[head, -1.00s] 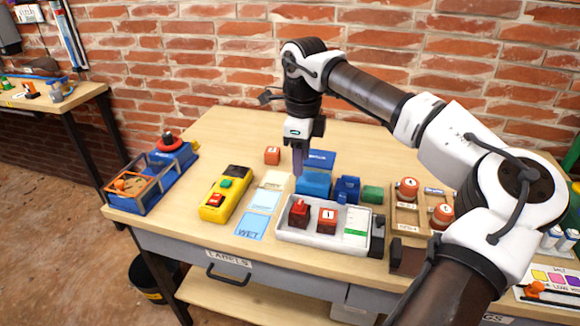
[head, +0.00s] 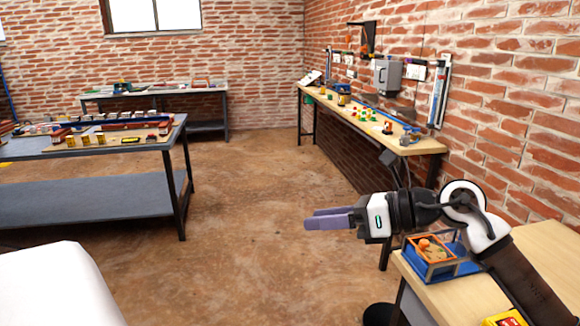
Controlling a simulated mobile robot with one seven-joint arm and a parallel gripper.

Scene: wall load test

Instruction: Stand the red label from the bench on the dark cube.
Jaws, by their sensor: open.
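My gripper (head: 310,217) is on the right side of the head view, held level and pointing left over the open floor, beyond the left end of the near bench (head: 545,250). Its two purple fingers are open, with nothing seen between them. I cannot make out the red label or the dark cube in this view. Most of the near bench is out of the picture or behind my arm.
A blue tray with an orange-rimmed box (head: 432,248) sits on the near bench, with a yellow item (head: 505,318) at the lower edge. A long bench (head: 415,148) lines the right wall. A grey-topped table (head: 110,145) stands left. The floor (head: 250,180) between is clear.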

